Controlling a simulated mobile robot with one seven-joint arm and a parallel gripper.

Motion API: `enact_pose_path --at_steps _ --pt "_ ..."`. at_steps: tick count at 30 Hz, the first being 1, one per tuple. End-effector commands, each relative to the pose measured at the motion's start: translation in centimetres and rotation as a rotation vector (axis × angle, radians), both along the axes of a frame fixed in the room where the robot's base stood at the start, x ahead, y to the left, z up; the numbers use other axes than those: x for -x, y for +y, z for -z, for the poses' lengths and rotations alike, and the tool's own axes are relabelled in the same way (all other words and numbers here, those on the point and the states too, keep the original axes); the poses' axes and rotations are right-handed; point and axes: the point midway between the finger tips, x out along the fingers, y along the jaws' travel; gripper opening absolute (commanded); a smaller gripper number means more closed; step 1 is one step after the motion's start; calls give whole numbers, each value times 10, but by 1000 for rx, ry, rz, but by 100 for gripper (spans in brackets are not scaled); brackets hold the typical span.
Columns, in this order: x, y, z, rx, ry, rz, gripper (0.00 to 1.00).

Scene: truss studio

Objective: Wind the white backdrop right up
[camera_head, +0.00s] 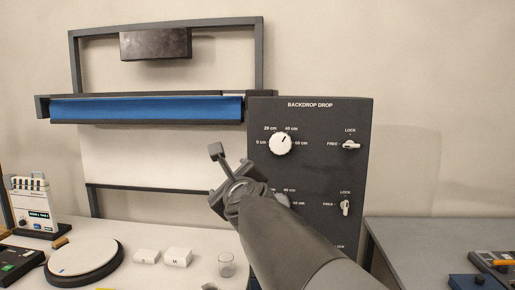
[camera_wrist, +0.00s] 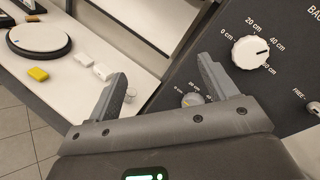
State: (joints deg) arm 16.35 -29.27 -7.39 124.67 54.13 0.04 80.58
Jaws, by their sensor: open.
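The white backdrop (camera_head: 150,158) hangs below the bar that carries a blue roll (camera_head: 150,107). A dark panel titled BACKDROP DROP (camera_head: 322,117) stands to its right. Its upper white dial (camera_head: 280,145), also in the wrist view (camera_wrist: 249,52), has its mark near 40 cm. A lower dial (camera_wrist: 192,100) is partly hidden by my arm in the head view. The upper lever (camera_head: 351,145) lies sideways toward FREE; the lower lever (camera_head: 345,207) stands upright toward LOCK. My gripper (camera_head: 231,158) is open and empty, in front of the panel's left edge; fingers also show in the wrist view (camera_wrist: 160,72).
A white table holds a round turntable (camera_head: 85,262), white blocks (camera_head: 178,257), a glass (camera_head: 226,265) and a device (camera_head: 36,205). A grey table (camera_head: 420,240) with dark boxes is at right. My arm hides the panel's lower part.

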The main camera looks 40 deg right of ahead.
Motion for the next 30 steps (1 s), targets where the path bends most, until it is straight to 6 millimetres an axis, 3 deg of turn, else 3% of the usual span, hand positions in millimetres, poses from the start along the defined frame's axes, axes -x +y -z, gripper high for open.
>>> enact_pose_path --at_steps 1,3,7,15,30 --pt "3 -25 -11 -112 -84 89 78" --pt "12 -55 -23 -264 -210 201 78" --pt "27 -93 -36 -457 -386 342 78" --pt "32 -117 -41 -562 -489 417 78" --pt "-22 -169 -40 -557 -483 414 78"
